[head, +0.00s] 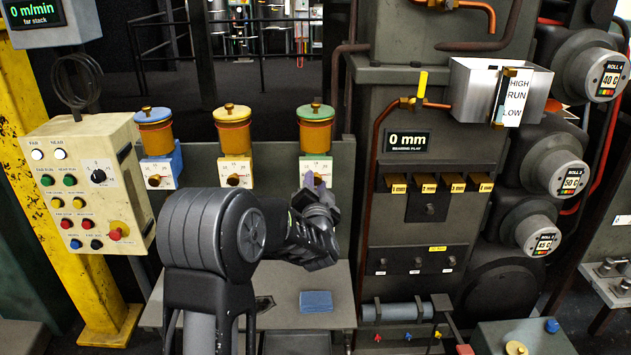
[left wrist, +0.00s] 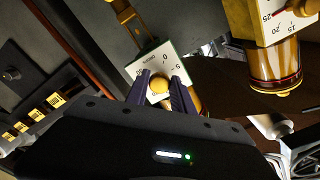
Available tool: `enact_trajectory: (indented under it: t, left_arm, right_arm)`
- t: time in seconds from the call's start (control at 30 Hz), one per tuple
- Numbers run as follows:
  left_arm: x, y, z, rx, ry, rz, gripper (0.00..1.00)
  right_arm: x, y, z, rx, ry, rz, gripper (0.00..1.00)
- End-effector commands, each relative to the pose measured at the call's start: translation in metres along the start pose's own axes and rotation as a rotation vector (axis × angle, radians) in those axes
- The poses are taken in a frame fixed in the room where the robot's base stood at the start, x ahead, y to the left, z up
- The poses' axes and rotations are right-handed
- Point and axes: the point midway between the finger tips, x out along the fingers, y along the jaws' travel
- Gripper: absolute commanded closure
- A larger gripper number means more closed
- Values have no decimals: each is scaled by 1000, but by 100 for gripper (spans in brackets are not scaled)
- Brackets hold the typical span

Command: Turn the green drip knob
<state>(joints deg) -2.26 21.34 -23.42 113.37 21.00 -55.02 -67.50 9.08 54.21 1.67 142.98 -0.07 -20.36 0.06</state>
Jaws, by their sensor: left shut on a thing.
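The green-lidded drip oiler (head: 315,128) stands on the right of a row of three, with a white dial plate (head: 316,165) below its amber cup. My left gripper (head: 318,183) is up against that plate and hides the knob in the head view. In the left wrist view the white dial plate (left wrist: 165,58) carries a round brass knob (left wrist: 158,85). My left gripper (left wrist: 163,90) has one finger on each side of this knob and is shut on it. Which mark the knob points to cannot be read. My right gripper is not in view.
The yellow-lidded oiler (head: 232,130) and the blue-lidded oiler (head: 154,130) stand to the left. A button box (head: 85,185) is farther left. A machine column with a copper pipe (head: 378,150) rises close on the right. A blue block (head: 316,301) lies on the ledge below.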

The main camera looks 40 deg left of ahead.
Motion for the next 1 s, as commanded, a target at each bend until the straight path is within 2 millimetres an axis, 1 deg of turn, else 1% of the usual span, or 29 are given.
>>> enact_trajectory:
  t: [0.47, 0.5, 0.7, 1.0]
  left_arm:
    - [0, 2, 2, 19, -3, 4, 100]
    - [0, 2, 2, 19, -3, 4, 68]
    - [0, 1, 1, 18, -1, 2, 52]
    - [-1, 0, 0, 17, 0, 0, 51]
  right_arm:
    - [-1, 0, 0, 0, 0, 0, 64]
    - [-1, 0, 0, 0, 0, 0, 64]
    - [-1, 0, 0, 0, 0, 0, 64]
    - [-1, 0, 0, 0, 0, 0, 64]
